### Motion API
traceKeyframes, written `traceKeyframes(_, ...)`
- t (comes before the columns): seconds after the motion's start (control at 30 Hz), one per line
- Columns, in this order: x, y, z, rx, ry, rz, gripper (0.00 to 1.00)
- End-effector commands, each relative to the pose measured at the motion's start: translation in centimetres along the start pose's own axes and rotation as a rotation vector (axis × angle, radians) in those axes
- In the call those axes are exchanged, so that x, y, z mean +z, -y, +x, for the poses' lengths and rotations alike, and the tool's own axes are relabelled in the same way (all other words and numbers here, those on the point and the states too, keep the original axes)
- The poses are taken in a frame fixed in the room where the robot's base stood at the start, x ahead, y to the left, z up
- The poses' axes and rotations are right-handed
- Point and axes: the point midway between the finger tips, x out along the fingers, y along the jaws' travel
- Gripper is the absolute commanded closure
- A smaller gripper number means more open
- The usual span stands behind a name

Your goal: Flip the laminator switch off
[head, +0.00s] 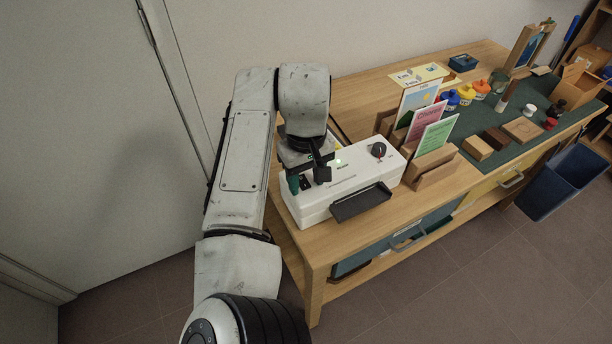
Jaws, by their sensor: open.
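The white laminator (361,176) stands at the near left end of the wooden desk. It has a black knob (378,149) on its top at the right, a small lit green light (338,161) and a dark tray (362,203) at its front. My gripper (307,183) is over the left part of the laminator's top, pointing down, with its jaws apart. A small dark part with teal beside it shows at the fingers. I cannot tell whether the fingers touch it. The switch itself is not clearly visible; my gripper and arm cover that area.
A wooden rack (432,166) with upright coloured cards stands right of the laminator. Paint pots (466,94) and wooden blocks (477,148) sit on a green mat (511,152) farther right. A blue bin (561,182) stands on the floor. The wall is close on the left.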

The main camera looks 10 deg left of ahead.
Motion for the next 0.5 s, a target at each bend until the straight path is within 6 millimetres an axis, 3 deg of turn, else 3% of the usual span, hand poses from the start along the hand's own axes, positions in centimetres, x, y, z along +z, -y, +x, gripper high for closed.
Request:
traceKeyframes(0.07,0.00,0.00,-0.01,0.000,0.000,0.000,0.51)
traceKeyframes(0.5,-0.01,0.00,-0.05,0.000,0.000,0.000,0.92)
